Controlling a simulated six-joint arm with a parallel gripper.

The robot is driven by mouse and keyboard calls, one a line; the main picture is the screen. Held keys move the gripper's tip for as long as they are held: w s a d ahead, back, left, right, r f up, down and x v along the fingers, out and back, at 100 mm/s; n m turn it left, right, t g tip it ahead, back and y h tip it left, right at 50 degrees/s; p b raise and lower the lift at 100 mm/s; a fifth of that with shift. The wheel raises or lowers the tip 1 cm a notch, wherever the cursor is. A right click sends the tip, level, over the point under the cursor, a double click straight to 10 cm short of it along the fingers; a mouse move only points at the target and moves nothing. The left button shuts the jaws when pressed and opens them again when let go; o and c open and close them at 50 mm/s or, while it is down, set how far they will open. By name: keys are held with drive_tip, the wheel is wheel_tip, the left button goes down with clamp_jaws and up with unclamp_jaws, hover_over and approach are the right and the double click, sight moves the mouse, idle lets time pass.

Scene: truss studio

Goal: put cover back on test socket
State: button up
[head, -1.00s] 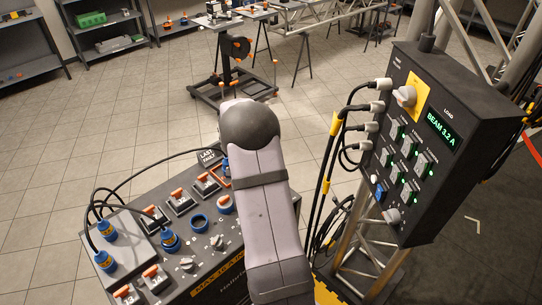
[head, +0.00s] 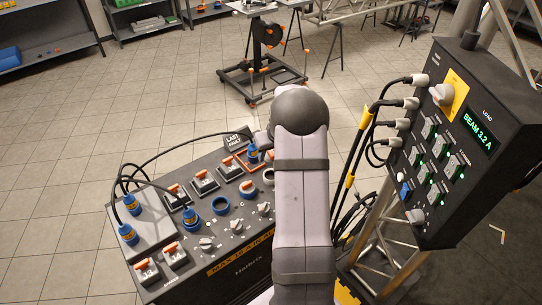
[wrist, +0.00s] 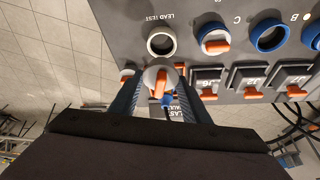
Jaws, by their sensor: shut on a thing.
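My gripper (wrist: 160,88) is shut on a pale round cover (wrist: 149,76) with an orange handle, in the wrist view. The cover is apart from the panel's sockets. The test socket (wrist: 161,41), a pale ring marked LEAD TEST, stands uncovered just above the cover in that picture. In the head view the test socket (head: 268,177) shows beside my arm. My fingertips and the held cover are hidden behind my arm there.
Socket C (wrist: 215,42) has an orange-handled cover in it; blue-ringed socket B (wrist: 268,36) is open. A row of orange-handled switches (head: 205,182) lies nearby. A blue plug (head: 253,154) stands near the LAST FAULT sign. The load box (head: 440,140) with cables stands at right.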

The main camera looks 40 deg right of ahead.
drive_tip(key=shift+d+n+y, duration=0.15)
drive_tip(key=shift+n+y, duration=0.45)
drive_tip(key=shift+n, duration=0.8)
drive_tip(key=shift+w, duration=0.1)
drive_tip(key=shift+f, duration=0.1)
drive_tip(key=shift+f+b, duration=1.25)
drive_tip(key=shift+f, duration=1)
drive_tip(key=shift+f+b, duration=0.85)
drive_tip(key=shift+b, duration=0.1)
drive_tip(key=shift+f+b, duration=0.55)
drive_tip(key=shift+b, duration=0.5)
drive_tip(key=o, duration=1.7)
drive_tip(key=shift+c, duration=0.2)
drive_tip(key=shift+r, duration=0.15)
drive_tip(key=shift+r+p, duration=2.75)
drive_tip(key=shift+r, duration=1.65)
